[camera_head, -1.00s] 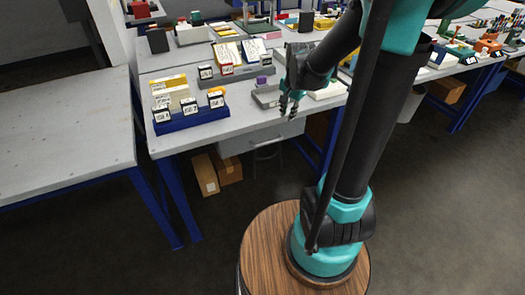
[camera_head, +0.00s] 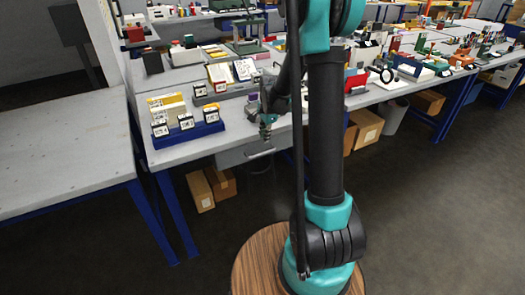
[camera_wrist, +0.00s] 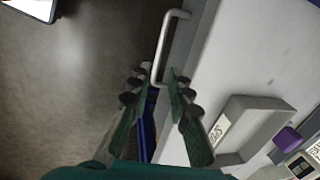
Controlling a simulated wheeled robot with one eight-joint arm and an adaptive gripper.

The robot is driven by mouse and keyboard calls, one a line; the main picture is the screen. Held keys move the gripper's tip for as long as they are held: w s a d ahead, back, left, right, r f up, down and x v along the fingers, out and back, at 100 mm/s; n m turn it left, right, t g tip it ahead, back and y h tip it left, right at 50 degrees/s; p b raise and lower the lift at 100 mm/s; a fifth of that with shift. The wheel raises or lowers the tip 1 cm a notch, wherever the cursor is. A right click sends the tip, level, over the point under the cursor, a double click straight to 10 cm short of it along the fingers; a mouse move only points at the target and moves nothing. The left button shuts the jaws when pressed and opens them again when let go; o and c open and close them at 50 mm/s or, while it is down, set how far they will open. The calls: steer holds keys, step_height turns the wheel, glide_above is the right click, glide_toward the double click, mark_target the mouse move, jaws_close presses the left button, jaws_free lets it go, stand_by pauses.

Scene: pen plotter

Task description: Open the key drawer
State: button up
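The key drawer (camera_head: 236,157) is a grey box under the tabletop in the head view. Its front looks flush under the table edge. Its bar handle (camera_wrist: 163,48) shows in the wrist view as a pale U-shaped bar; it also shows in the head view (camera_head: 262,154). My gripper (camera_head: 266,132) is at the table's front edge, just above the handle. In the wrist view my gripper (camera_wrist: 158,78) is open, its two fingertips on either side of the near end of the handle. I cannot tell whether they touch it.
The tabletop (camera_head: 190,152) holds a blue tray (camera_head: 188,135) with labelled cards. A grey tray (camera_wrist: 250,120) and a purple object (camera_wrist: 287,139) lie near my gripper. Cardboard boxes (camera_head: 201,190) stand below. The floor in front is clear.

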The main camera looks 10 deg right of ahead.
mark_target(263, 149)
steer(key=f, duration=0.3)
steer(key=w+f, duration=0.1)
steer(key=f, duration=0.5)
steer(key=shift+w+a+f, duration=0.1)
steer(key=shift+w+a, duration=0.15)
steer(key=shift+w, duration=0.1)
steer(key=shift+c, duration=0.6)
jaws_close()
